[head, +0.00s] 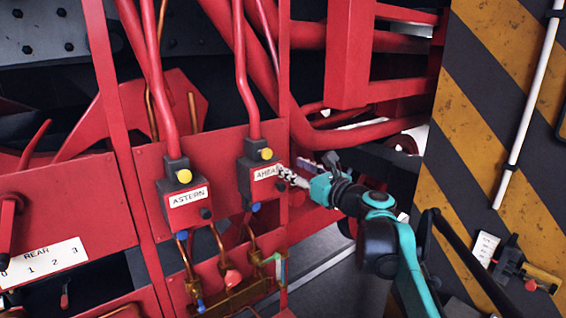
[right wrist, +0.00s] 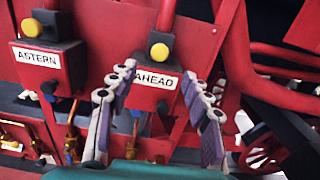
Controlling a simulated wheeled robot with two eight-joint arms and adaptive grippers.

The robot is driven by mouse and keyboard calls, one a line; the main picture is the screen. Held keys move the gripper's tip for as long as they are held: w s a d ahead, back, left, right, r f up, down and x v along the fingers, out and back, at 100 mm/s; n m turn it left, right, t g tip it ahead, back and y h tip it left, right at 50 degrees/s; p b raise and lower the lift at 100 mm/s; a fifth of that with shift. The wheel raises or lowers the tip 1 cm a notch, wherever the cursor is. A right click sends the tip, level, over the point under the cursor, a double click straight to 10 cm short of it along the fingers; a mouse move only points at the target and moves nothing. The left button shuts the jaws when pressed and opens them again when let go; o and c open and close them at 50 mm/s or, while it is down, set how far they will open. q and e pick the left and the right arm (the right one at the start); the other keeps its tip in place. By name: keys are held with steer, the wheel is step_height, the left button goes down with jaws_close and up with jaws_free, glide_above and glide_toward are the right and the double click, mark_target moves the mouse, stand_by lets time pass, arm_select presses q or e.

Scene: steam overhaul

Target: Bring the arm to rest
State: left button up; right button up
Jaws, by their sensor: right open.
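My right arm (head: 380,235) comes in from the lower right, teal and black. Its gripper (head: 293,172) is just right of the box labelled AHEAD (head: 246,180), partly overlapping its label's right end. In the right wrist view, the gripper's two fingers (right wrist: 159,78) are spread apart with nothing held between them. The AHEAD box (right wrist: 153,98) shows in the gap beyond them, with a yellow button on top. I cannot tell whether a finger touches the box. My left gripper does not show.
The ASTERN box (head: 186,215) is left of AHEAD, with pipes above and below. A red frame post (head: 283,90) stands close to the gripper. A striped yellow-black panel (head: 490,120) stands at right. Grey floor (head: 335,285) shows below the arm.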

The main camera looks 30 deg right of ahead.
steer(key=shift+s, duration=0.5)
steer(key=shift+d, duration=0.1)
steer(key=s+a+f+n+g+y+b, duration=0.1)
steer(key=s+a+f+n+g+b, duration=0.1)
steer(key=a+f+n+b, duration=0.75)
steer(key=s+a+f+n+g+y+b, duration=0.1)
steer(key=s+a+f+n+g+b, duration=0.2)
steer(key=f, duration=1.2)
steer(key=s+a+f+n+g+y+b, duration=0.15)
steer(key=a+f+n+b, duration=0.45)
steer(key=f, duration=0.7)
arm_select(q)
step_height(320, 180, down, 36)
steer(key=b, duration=1.7)
steer(key=shift+b, duration=0.3)
arm_select(e)
steer(key=s+a+f+n+g+h, duration=0.1)
steer(key=s+f+n, duration=0.3)
steer(key=f, duration=0.6)
steer(key=s+a+f+n+g+h, duration=0.1)
steer(key=s+f+n+g+h, duration=0.1)
steer(key=s+f+n, duration=0.2)
steer(key=s+a+f+n+g+h, duration=0.1)
steer(key=s+f+n, duration=0.3)
steer(key=f, duration=1.3)
steer(key=a+n, duration=0.1)
steer(key=n, duration=0.3)
steer(key=shift+s+f+n+h, duration=0.25)
steer(key=shift+f+n+h, duration=0.1)
